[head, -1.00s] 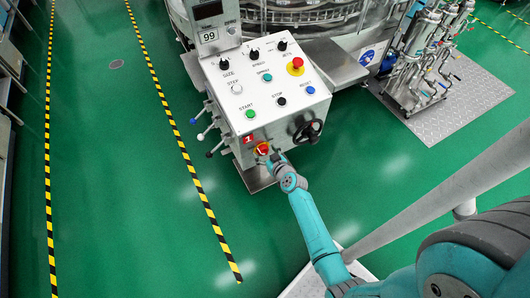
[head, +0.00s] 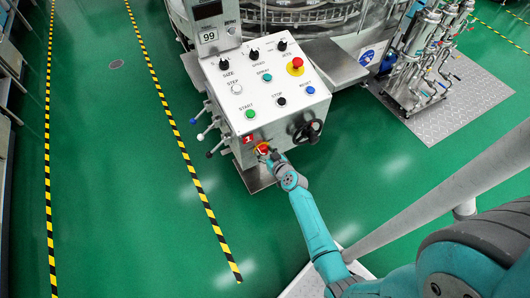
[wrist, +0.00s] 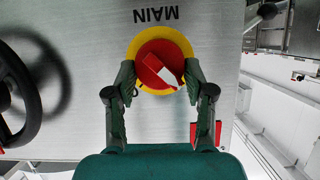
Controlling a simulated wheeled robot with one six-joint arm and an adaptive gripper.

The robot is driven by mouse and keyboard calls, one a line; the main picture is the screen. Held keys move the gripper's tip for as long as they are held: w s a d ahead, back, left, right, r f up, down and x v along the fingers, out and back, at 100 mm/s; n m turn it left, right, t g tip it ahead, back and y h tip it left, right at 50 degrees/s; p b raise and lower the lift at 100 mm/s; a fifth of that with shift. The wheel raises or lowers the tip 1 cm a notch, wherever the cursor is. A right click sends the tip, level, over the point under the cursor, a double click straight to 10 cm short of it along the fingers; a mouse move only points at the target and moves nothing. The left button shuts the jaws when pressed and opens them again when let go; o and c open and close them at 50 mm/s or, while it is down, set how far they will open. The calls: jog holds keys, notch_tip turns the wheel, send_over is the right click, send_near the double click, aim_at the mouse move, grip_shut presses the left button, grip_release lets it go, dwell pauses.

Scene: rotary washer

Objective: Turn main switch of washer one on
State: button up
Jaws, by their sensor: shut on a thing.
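The main switch (wrist: 160,62) is a red knob on a yellow round plate, with the word MAIN upside down above it in the wrist view. Its raised red handle with a white end lies slanted, pointing to the lower right in that view. My gripper (wrist: 160,82) is shut on the knob, one dark green finger at each side. In the head view the switch (head: 262,147) is low on the front of the washer's control box, partly hidden by my gripper (head: 268,154). A red plate with a 1 (head: 249,139) is beside it.
A black handwheel (head: 308,131) sticks out on the same face, to the right of the switch. Several levers (head: 205,125) stick out on the left side. The top panel (head: 265,85) carries knobs and buttons. Green floor (head: 120,220) is open to the left.

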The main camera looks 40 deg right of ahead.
jog(key=m+y, duration=0.2)
jog(key=m, duration=0.1)
jog(key=shift+s+d+t, duration=0.1)
jog(key=shift+d+t, duration=0.25)
jog(key=shift+t, duration=0.05)
jog(key=m+y, duration=0.1)
jog(key=m+t, duration=0.1)
jog(key=m, duration=0.1)
jog(key=shift+d+f+y, duration=0.2)
jog(key=shift+y, duration=0.2)
jog(key=m, duration=0.1)
jog(key=m+t, duration=0.1)
jog(key=m+y, duration=0.1)
jog(key=shift+d+f+m+t, duration=0.1)
jog(key=shift+f+m+t, duration=0.2)
jog(key=shift+m, duration=0.1)
jog(key=shift+s+f+m+t+y, duration=0.15)
jog(key=shift+m+t, duration=0.2)
jog(key=shift+m, duration=0.45)
jog(key=shift+w+m+t+y, duration=0.15)
jog(key=shift+m+t, duration=0.2)
jog(key=shift+m, duration=0.45)
jog(key=shift+s, duration=0.1)
jog(key=o, duration=1.2)
jog(key=shift+c, duration=0.2)
